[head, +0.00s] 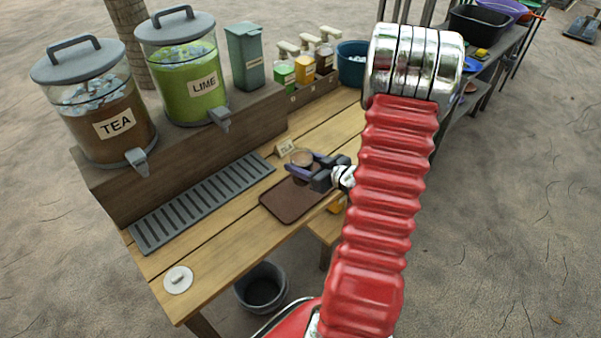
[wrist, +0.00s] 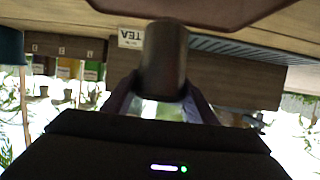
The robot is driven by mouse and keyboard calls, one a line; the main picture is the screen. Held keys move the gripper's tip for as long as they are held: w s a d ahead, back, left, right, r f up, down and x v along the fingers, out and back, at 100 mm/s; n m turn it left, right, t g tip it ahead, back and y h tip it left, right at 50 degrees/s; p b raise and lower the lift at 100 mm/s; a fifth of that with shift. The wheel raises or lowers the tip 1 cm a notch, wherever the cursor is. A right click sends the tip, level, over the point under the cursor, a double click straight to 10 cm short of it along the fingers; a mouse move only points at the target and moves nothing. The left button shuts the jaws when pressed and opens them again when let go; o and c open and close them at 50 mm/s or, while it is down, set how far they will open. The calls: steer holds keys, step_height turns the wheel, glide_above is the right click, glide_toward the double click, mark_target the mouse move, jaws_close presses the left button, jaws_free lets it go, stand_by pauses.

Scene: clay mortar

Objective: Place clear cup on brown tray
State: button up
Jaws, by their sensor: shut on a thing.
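My gripper (head: 305,163) is shut on the clear cup (head: 301,157), which holds brown liquid. The cup is upright, at the far side of the brown tray (head: 283,208). In the wrist view, which is upside down, the cup (wrist: 164,60) stands between the two fingers of my gripper (wrist: 164,90) and looks dark brown. The tray (wrist: 195,12) shows at the top of that view, by the cup's base. I cannot tell whether the cup touches the tray or is held above it. The visible tray surface is bare.
A small tea card (head: 285,147) stands just behind the cup. A grey slotted drip grate (head: 203,203) lies to the left. The tea dispenser (head: 96,105) and lime dispenser (head: 184,70) stand on a raised shelf behind. A white lid (head: 178,280) lies front left on the table.

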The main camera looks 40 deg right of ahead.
steer(key=shift+f, duration=1.95)
steer(key=shift+f, duration=0.1)
steer(key=o, duration=1.5)
steer(key=shift+c, duration=0.2)
steer(key=shift+s, duration=0.1)
steer(key=v, duration=1.2)
